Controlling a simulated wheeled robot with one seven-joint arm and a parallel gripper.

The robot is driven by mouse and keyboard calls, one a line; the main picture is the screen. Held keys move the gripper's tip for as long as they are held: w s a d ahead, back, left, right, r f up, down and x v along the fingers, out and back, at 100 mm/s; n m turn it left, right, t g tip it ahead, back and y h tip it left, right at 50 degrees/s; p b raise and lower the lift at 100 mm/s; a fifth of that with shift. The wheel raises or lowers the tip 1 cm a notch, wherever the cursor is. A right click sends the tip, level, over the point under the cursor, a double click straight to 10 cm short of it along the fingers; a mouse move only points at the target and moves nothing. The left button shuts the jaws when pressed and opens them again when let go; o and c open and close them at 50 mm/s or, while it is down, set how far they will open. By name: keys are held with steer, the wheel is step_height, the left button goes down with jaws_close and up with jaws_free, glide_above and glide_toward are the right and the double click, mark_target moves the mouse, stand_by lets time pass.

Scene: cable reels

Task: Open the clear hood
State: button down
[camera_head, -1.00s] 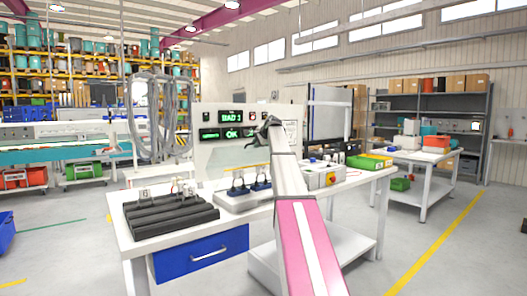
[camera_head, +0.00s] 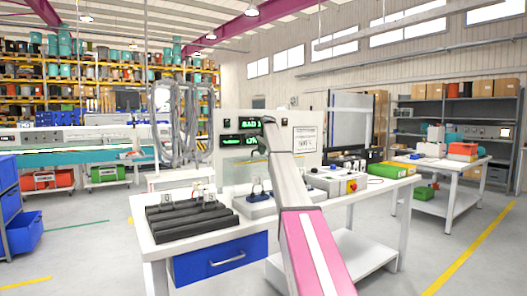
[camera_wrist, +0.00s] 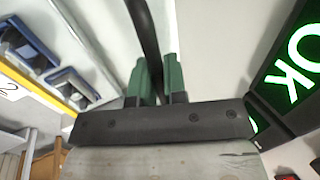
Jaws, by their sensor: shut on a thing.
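The clear hood is hard to make out against the white test panel (camera_head: 230,165). In the wrist view a yellow-edged strip (camera_wrist: 38,88), perhaps part of the hood, runs along the left. My gripper (camera_wrist: 160,82) has green fingers shut on a dark curved bar (camera_wrist: 143,35), which looks like the hood's handle. In the head view my gripper (camera_head: 267,122) is in front of the panel's upper middle, partly covering its green displays. I cannot tell from these views how far the hood is tilted.
Blue-and-grey fixtures (camera_wrist: 72,85) sit below left of my gripper. On the bench stand a black ribbed block (camera_head: 190,220) and a control box (camera_head: 335,183) with a red button. Coiled grey cables (camera_head: 185,125) hang left of the panel.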

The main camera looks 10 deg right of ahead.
steer(key=shift+w+a+f, duration=0.1)
stand_by(0.3)
steer(key=c, duration=1.2)
jaws_free()
steer(key=v, duration=1)
steer(key=shift+r, duration=0.4)
